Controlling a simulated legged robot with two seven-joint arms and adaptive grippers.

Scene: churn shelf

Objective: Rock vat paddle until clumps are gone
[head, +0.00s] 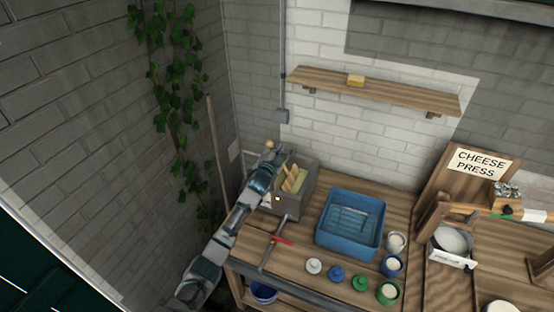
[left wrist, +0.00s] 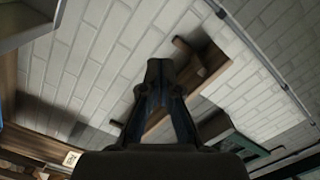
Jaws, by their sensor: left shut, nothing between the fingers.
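A grey box-like vat (head: 303,190) stands at the left back of the wooden bench, with pale wooden slats, apparently the paddle (head: 291,180), leaning up out of it. A small round tan knob (head: 269,144) shows just above the end of my left arm; I cannot tell what it belongs to. My left gripper (head: 272,157) is at the vat's left back side, small and partly hidden in the head view. In the left wrist view my left gripper (left wrist: 160,66) is shut with nothing between its fingers. The vat's contents and any clumps are hard to make out.
A blue tub (head: 350,250) sits right of the vat. Several small jars and lids line the front edge, including a green jar (head: 388,293). A red-handled tool (head: 276,239) lies before the vat. A wall shelf (head: 390,94) hangs above; a cheese press (head: 462,185) stands right.

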